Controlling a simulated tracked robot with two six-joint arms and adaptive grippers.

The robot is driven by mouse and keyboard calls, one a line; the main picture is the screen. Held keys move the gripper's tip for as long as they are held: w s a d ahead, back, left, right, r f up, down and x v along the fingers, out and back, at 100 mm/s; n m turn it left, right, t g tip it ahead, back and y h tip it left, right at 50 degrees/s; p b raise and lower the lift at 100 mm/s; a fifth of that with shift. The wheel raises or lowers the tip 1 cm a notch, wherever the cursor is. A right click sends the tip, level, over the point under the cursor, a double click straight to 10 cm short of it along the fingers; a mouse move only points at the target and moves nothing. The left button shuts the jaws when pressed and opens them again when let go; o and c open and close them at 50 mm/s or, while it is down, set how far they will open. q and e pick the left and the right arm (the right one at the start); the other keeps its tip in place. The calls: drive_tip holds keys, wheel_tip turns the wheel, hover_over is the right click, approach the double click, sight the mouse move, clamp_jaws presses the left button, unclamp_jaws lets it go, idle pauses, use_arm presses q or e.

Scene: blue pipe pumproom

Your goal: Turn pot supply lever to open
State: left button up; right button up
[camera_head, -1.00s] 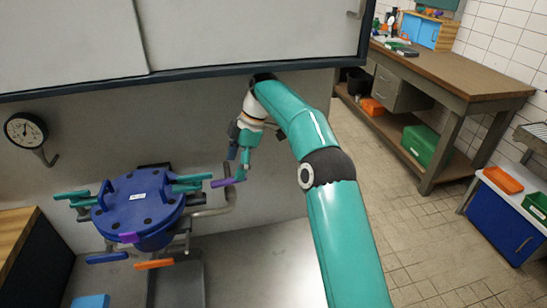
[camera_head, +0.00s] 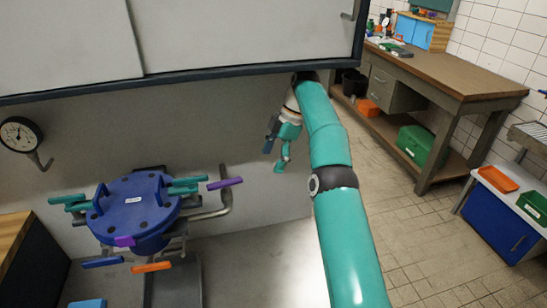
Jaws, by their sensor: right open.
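A blue round pot (camera_head: 137,205) with a bolted lid stands on the left, with teal clamp handles around it. A purple lever (camera_head: 225,183) sticks out at the pipe right of the pot, tilted slightly up to the right. A blue lever (camera_head: 103,262) and an orange lever (camera_head: 151,267) show below the pot. No label shows which one is the pot supply lever. My right gripper (camera_head: 275,153) is open and empty, pointing down, to the right of the purple lever and apart from it. My left gripper is out of view.
A grey pipe (camera_head: 222,205) bends beside the pot. A pressure gauge (camera_head: 20,134) is on the wall at left. A cabinet (camera_head: 240,35) overhangs above. A wooden workbench (camera_head: 445,75) stands at right, with open tiled floor before it.

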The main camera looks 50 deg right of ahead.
drive_tip(key=shift+m, duration=0.4)
drive_tip(key=c, duration=0.6)
drive_tip(key=m, duration=0.4)
drive_tip(key=shift+w+m, duration=0.2)
drive_tip(key=shift+m, duration=0.2)
drive_tip(key=shift+c, duration=0.4)
drive_tip(key=m+p, duration=0.2)
drive_tip(key=m, duration=2.8)
approach(226, 182)
drive_tip(key=x, duration=0.5)
drive_tip(key=shift+w+a+f, duration=0.15)
drive_tip(key=f, duration=0.1)
drive_tip(key=a+f+b, duration=0.1)
drive_tip(key=f, duration=0.1)
drive_tip(key=shift+w+a+f+m, duration=0.1)
drive_tip(key=shift+w+f+m, duration=0.15)
drive_tip(key=shift+f+m, duration=0.05)
drive_tip(key=shift+w+a+f, duration=0.1)
drive_tip(key=shift+a+f, duration=0.15)
drive_tip(key=shift+f, duration=0.3)
